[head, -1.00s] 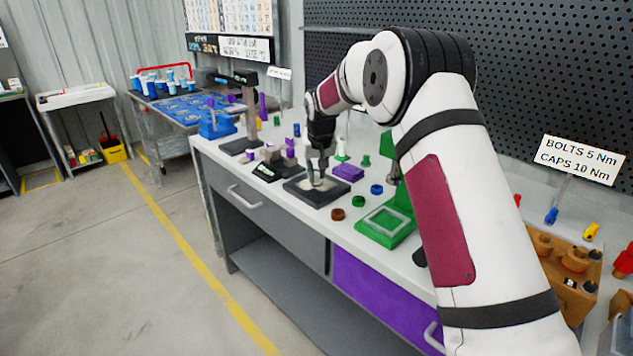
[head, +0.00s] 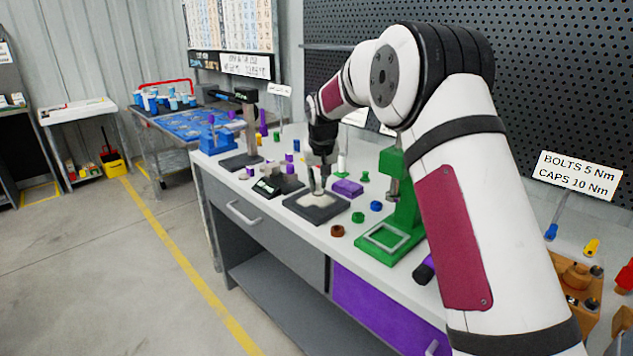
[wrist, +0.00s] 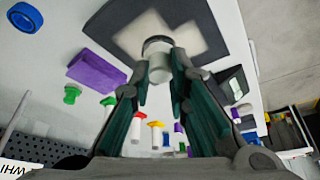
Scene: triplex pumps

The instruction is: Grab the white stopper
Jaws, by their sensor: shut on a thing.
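The white stopper (wrist: 159,66) is a short pale cylinder with a grey end, between my fingertips in the wrist view. My gripper (wrist: 161,80) is shut on it, one finger on each side. In the head view my gripper (head: 318,172) is above a dark square pad (head: 298,206) with a pale centre. The stopper shows there as a small white shape (head: 318,187) under the fingers. I cannot tell for sure whether its lower end is clear of the pad. The pad also shows in the wrist view (wrist: 112,22), behind the stopper.
A purple block (head: 347,188) lies right of the pad, with blue, green and brown rings nearby. A green press (head: 400,215) stands further right. A dark stand (head: 247,140) and a black block (head: 272,187) are to the left. The bench front edge is clear.

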